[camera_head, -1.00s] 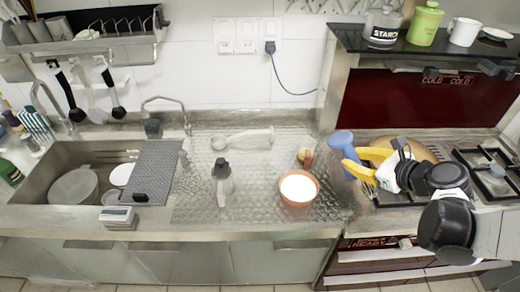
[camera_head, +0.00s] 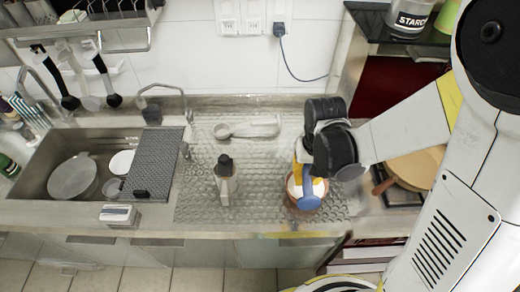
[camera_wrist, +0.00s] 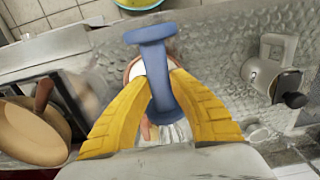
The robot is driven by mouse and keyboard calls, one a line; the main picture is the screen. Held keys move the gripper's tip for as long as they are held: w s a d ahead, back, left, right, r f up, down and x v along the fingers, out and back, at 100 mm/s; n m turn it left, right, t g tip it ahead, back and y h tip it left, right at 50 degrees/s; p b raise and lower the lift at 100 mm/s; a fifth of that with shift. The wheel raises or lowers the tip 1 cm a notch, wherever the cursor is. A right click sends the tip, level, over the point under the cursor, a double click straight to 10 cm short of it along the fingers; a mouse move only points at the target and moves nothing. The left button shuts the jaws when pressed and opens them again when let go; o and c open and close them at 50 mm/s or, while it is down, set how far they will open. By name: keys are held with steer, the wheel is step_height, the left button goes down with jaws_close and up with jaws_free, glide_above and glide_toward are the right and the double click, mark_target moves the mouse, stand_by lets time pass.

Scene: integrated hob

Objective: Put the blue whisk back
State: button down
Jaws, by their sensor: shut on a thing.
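The blue whisk (camera_head: 309,199) is held between the yellow fingers of my gripper (camera_head: 303,180). In the wrist view the gripper (camera_wrist: 160,85) is shut on the blue handle (camera_wrist: 152,38), with thin wires below it. My gripper and whisk are above the terracotta pot (camera_head: 291,195) with white contents on the textured counter. The whisk hides part of the pot in both views; I cannot tell whether they touch.
A grey coffee maker (camera_head: 226,180) stands left of the pot, and a pale ladle-like utensil (camera_head: 250,128) lies behind. A pan (camera_head: 412,170) sits on the hob at right. The sink (camera_head: 62,160) is at left. Utensils hang on the back wall.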

stand_by(0.3)
steer(key=w+a+f+b, duration=0.1)
steer(key=w+a+f, duration=0.1)
steer(key=a, duration=0.1)
steer(key=w+a+f+b, duration=0.1)
steer(key=w+a+f, duration=0.1)
steer(key=a, duration=0.1)
steer(key=w+a+f+b, duration=0.2)
steer(key=a+f, duration=0.1)
steer(key=shift+a, duration=0.2)
steer(key=f+b, duration=0.1)
steer(key=f, duration=0.1)
steer(key=shift+w+a+f+b, duration=0.15)
steer(key=shift+a+f+b, duration=0.05)
steer(key=shift+f+b, duration=0.15)
steer(key=shift+f, duration=0.45)
steer(key=c, duration=1.3)
jaws_free()
steer(key=shift+o, duration=0.2)
steer(key=shift+f, duration=0.1)
